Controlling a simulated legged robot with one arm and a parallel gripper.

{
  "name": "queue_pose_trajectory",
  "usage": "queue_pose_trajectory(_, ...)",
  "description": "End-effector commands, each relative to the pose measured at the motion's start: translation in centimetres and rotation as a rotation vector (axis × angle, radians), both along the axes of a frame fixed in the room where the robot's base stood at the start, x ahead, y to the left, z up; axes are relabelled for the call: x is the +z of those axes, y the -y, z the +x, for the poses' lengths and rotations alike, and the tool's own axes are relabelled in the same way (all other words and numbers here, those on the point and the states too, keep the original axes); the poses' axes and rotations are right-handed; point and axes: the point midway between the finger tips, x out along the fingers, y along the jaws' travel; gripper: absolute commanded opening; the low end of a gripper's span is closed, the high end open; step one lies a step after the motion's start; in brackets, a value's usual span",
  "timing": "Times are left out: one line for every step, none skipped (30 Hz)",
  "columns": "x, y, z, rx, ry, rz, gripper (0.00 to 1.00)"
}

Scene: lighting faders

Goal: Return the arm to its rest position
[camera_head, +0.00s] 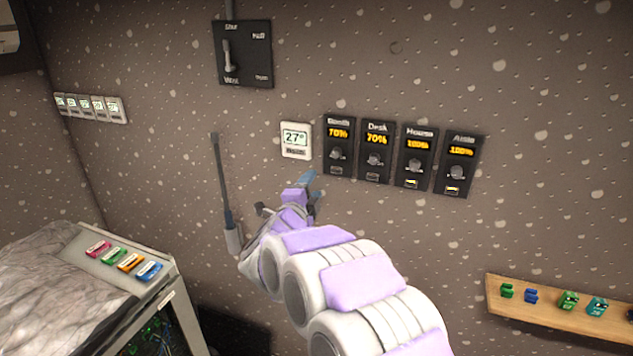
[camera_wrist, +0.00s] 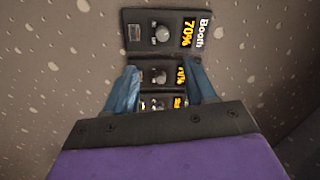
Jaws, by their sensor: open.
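My gripper (camera_head: 308,187) is raised in front of the wall, just below and left of the fader panels in the head view. In the wrist view its two blue fingers (camera_wrist: 162,88) are apart, with nothing held between them. The Booth panel (camera_head: 338,145) reads 70% and fills the top of the wrist view (camera_wrist: 165,32). The Desk panel (camera_head: 376,152) reads 70%. The House panel (camera_head: 415,158) and the Aisle panel (camera_head: 457,163) each read 100%. Whether the fingers touch the wall cannot be told.
A thin dark rod (camera_head: 221,180) stands left of my arm. A cabinet (camera_head: 165,270) with colored tags is at lower left, a wooden shelf (camera_head: 550,318) at lower right.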

Motion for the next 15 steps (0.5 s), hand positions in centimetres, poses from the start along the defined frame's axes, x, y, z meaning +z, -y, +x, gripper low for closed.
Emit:
queue_pose_trajectory(-0.03, -0.17, -0.39, 0.001, 0.000, 0.000, 0.55)
queue_pose_trajectory(-0.03, -0.21, -0.54, 0.000, 0.000, 0.001, 0.55)
queue_pose_trajectory(-0.01, -0.23, -0.69, -0.001, 0.001, 0.001, 0.55)
queue_pose_trajectory(-0.02, -0.26, -0.78, -0.001, 0.001, 0.001, 0.55)
queue_pose_trajectory(0.00, -0.27, -0.84, -0.002, 0.002, 0.001, 0.55)
queue_pose_trajectory(0.00, -0.27, -0.89, -0.002, 0.002, -0.001, 0.55)
queue_pose_trajectory(0.02, -0.28, -0.91, -0.001, 0.003, 0.000, 0.55)
queue_pose_trajectory(0.02, -0.28, -0.91, -0.001, 0.003, 0.000, 0.55)
queue_pose_trajectory(0.02, -0.28, -0.91, -0.002, 0.002, -0.001, 0.55)
queue_pose_trajectory(0.02, -0.28, -0.91, -0.002, 0.002, -0.001, 0.55)
queue_pose_trajectory(0.02, -0.28, -0.91, -0.002, 0.002, -0.001, 0.55)
queue_pose_trajectory(0.02, -0.28, -0.91, -0.002, 0.002, -0.001, 0.55)
queue_pose_trajectory(0.02, -0.28, -0.91, -0.002, 0.002, -0.001, 0.55)
queue_pose_trajectory(0.02, -0.28, -0.91, -0.001, 0.001, 0.000, 0.55)
queue_pose_trajectory(-0.01, -0.30, -0.90, 0.005, -0.003, -0.002, 0.55)
